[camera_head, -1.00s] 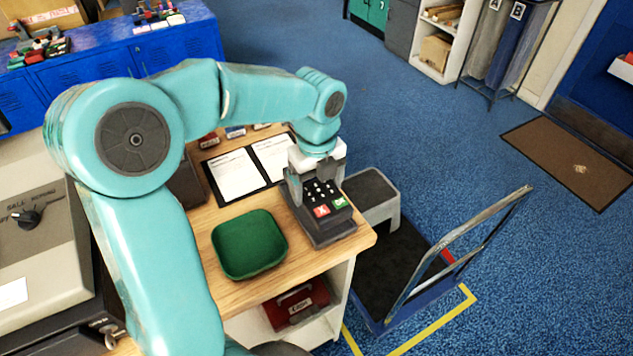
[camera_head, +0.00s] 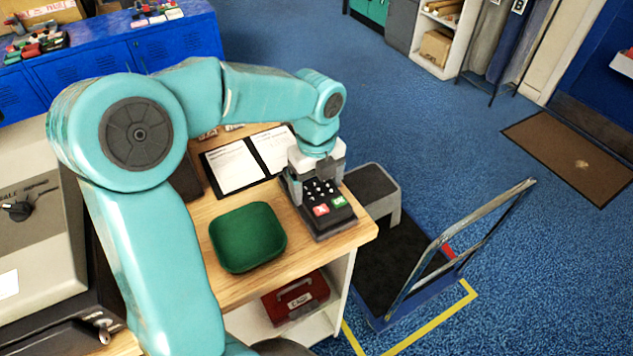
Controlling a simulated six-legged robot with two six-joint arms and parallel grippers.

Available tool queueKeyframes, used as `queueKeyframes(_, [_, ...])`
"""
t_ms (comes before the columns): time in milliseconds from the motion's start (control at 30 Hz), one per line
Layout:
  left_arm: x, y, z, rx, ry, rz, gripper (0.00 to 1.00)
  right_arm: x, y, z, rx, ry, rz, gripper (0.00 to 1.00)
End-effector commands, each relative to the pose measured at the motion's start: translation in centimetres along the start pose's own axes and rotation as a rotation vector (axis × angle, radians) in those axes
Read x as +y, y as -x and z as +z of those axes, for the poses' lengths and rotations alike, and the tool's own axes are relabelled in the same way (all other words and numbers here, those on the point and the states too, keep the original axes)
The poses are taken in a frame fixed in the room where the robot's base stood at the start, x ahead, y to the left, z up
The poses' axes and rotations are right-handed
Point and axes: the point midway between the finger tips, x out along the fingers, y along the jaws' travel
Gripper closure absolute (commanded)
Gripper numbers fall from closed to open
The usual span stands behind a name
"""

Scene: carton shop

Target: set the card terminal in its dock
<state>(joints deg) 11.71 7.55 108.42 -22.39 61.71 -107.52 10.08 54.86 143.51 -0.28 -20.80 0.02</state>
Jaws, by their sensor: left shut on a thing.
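The card terminal (camera_head: 322,197) is dark grey, with small keys and a red and a green key at its near end. My left gripper (camera_head: 314,186) comes down from above and is shut on its far part, one finger on each side. The dock (camera_head: 330,228) is a dark block near the right end of the wooden counter (camera_head: 285,267). The terminal is over the dock and looks seated in it or very close to it; the gripper and terminal hide the contact between them. My right gripper is not in view.
A green tray (camera_head: 247,238) sits left of the dock. An open folder with white sheets (camera_head: 237,166) lies behind it. A red box (camera_head: 296,300) is on the shelf below. A grey step (camera_head: 372,187) and a platform trolley (camera_head: 400,270) stand right of the counter.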

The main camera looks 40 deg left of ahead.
Motion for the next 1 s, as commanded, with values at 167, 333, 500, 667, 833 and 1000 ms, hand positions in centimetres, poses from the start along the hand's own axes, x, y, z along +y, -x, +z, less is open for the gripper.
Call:
queueKeyframes(167, [0.0,0.0,0.1,-0.001,0.0,-0.001,0.39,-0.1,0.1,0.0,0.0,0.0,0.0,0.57])
queueKeyframes(333, [0.0,0.0,0.1,0.0,0.0,-0.001,0.0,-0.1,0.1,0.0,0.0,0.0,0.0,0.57])
queueKeyframes(500, [0.0,0.1,0.0,0.0,0.0,0.001,0.0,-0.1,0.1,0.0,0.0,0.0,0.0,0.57])
queueKeyframes(667, [0.0,1.8,0.1,-0.002,0.0,-0.003,0.0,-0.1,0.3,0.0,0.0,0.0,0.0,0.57])
queueKeyframes(833, [-0.1,6.1,0.1,-0.003,-0.001,-0.006,0.0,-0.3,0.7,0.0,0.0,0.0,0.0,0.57])
queueKeyframes(1000, [-0.1,10.7,0.0,-0.002,-0.001,-0.006,0.0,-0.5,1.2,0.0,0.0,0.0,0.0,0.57])
